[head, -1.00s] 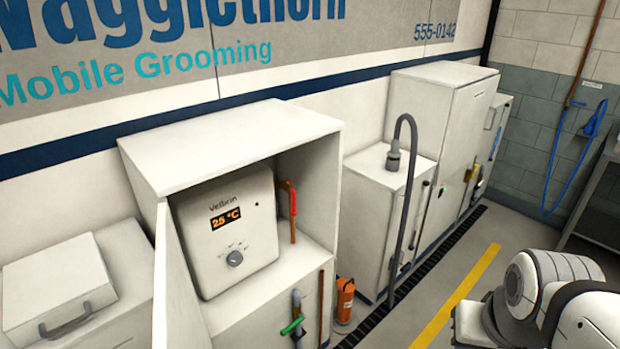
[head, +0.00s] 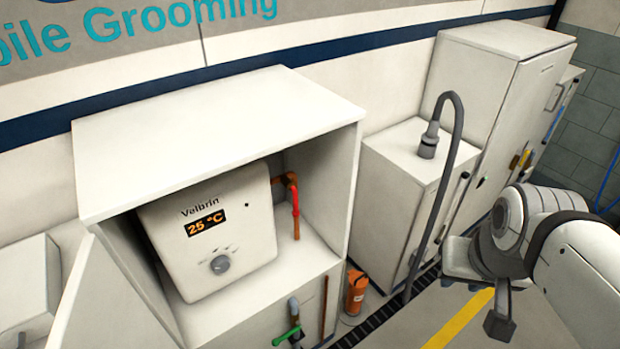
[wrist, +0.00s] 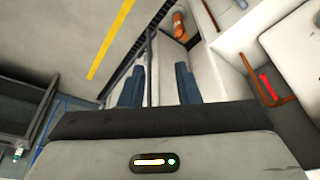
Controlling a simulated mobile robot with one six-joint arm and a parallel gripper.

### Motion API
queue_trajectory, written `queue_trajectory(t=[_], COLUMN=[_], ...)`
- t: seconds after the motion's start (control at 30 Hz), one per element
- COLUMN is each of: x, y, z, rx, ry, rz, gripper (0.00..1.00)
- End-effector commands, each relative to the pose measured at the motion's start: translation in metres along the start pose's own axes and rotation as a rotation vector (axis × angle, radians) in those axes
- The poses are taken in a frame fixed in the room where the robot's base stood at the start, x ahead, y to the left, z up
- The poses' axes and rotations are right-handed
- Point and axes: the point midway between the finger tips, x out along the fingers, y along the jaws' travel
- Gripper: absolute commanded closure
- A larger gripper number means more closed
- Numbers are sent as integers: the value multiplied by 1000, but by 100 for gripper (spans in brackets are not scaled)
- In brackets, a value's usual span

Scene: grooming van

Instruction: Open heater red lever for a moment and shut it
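The white heater (head: 207,237) stands inside an open-fronted white cabinet (head: 215,125) in the head view. Its display reads 25 °C, with a grey knob below. The red lever (head: 295,199) is on the copper pipe (head: 297,228) at the heater's right side and points roughly along the upright pipe. The red lever also shows at the right of the wrist view (wrist: 268,86). My gripper (wrist: 158,82) is open and empty in the wrist view, its two dark fingers apart. It is well away from the lever and touches nothing.
A cabinet door (head: 110,300) stands open at the left. A green-handled valve (head: 287,336) is below the heater. An orange cylinder (head: 355,292) stands on the floor beside the cabinet. A grey hose (head: 459,150) arches over a white unit to the right.

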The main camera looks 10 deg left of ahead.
Motion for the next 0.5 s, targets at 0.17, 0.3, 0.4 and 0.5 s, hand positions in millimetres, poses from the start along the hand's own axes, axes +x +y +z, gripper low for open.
queue_trajectory(t=[0.17,0.3,0.4,0.5], x=[15,57,94,127], y=[-3,-23,-42,-66], z=[-6,-32,-60,-88], rx=[-14,-51,-102,-154], ry=[30,140,263,396], rz=[-1,-8,-28,-59], gripper=[71,71,71,71])
